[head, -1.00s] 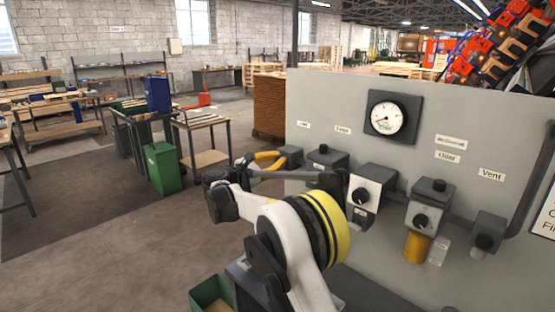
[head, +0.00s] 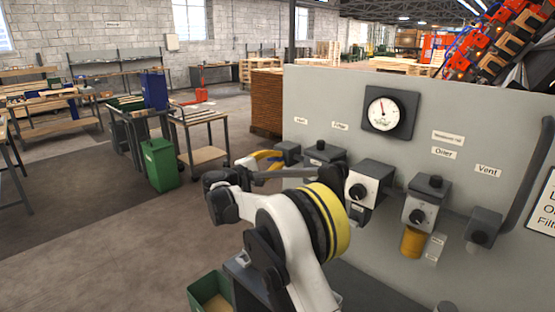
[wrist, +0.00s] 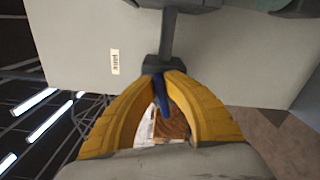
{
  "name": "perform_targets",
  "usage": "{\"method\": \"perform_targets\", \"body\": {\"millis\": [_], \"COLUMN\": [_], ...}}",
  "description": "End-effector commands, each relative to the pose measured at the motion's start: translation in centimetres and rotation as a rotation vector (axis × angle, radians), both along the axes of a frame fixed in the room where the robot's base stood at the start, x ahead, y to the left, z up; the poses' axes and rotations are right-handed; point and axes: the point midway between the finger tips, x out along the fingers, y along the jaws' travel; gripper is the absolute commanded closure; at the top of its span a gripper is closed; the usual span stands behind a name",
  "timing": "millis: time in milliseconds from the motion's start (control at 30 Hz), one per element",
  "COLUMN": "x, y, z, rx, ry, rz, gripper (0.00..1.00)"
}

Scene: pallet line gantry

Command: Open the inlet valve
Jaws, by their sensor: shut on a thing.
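The inlet valve has a dark grey block body at the left end of the panel in the head view (head: 288,151), under a small label. In the wrist view its body (wrist: 164,66) sits right at my fingertips. A blue lever (wrist: 161,100) extends from it between my yellow fingers. My gripper (wrist: 163,79) is shut on this blue lever. In the head view my yellow gripper (head: 268,159) shows only partly behind my arm, and the lever is hidden there. A round pressure gauge (head: 389,113) on the panel has its needle pointing about straight up.
The grey panel (head: 300,90) carries a filter block (head: 324,153), a regulator with a black knob (head: 369,182), an oiler with an amber bowl (head: 413,241) and a vent block (head: 483,228). A green bin (head: 209,289) stands low in front. Open floor lies left.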

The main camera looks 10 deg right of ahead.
Motion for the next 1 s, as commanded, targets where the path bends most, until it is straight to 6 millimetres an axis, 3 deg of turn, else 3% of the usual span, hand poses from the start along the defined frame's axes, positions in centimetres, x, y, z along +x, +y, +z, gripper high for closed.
{"method": "perform_targets", "body": {"millis": [400, 1000], "x": [-0.04, -0.04], "y": [-0.09, -0.08], "z": [-0.4, -0.5], "rx": [0.14, 0.176], "ry": [-0.21, -0.263], "rz": [0.0, 0.0], "gripper": [1.0, 1.0]}}
